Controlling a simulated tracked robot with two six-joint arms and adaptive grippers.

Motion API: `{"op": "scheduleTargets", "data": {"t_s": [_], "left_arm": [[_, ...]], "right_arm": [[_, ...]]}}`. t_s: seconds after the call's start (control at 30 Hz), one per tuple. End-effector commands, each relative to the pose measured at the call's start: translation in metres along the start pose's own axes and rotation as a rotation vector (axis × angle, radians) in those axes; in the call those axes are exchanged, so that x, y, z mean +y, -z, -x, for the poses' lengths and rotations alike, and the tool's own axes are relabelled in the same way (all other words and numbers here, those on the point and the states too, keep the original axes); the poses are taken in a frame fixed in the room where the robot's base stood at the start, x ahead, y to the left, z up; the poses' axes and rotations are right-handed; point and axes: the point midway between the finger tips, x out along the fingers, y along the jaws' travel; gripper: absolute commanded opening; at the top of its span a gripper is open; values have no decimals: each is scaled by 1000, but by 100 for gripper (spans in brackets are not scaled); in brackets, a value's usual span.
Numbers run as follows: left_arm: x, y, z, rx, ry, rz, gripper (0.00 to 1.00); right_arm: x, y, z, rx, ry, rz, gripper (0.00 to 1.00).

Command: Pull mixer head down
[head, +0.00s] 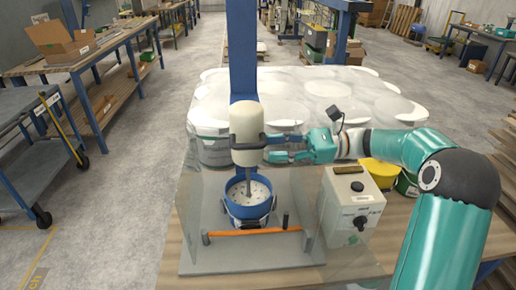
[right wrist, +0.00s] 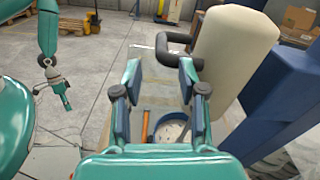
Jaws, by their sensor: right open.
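The mixer head (head: 247,122) is a cream, rounded cylinder on a blue column (head: 241,50). It is raised, with its whisk shaft reaching down towards a blue bowl (head: 248,196) of pale contents. A black handle (right wrist: 172,38) sticks out from the head. My right gripper (head: 268,148) is beside the head at handle height, coming from the right. In the right wrist view its fingers (right wrist: 160,72) are spread, with the handle just ahead and to the right; I cannot tell whether they touch. My left gripper (right wrist: 63,92) hangs empty-looking at far left there, its jaws too small to judge.
Clear guard panels and an orange bar (head: 253,231) surround the bowl. A grey control box (head: 350,205) and a yellow bowl (head: 379,173) stand right, under my right arm. Several white lidded tubs (head: 328,90) crowd behind the mixer.

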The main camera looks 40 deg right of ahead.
Motion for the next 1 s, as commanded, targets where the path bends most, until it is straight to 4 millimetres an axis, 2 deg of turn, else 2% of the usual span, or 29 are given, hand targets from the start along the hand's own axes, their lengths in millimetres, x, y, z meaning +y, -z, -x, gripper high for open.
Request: {"op": "scheduleTargets", "data": {"t_s": [0.1,0.3,0.47,0.9,1.0], "left_arm": [[0,0,0,0,0,0,67],[0,0,0,0,0,0,67],[0,0,0,0,0,0,67],[0,0,0,0,0,0,67],[2,0,5,0,0,0,67]], "right_arm": [[0,1,25,2,3,-2,41],[1,2,49,1,0,-3,41],[1,1,55,1,-2,-2,41],[1,1,54,0,-2,-3,41],[0,-5,54,0,-2,-2,41]]}}
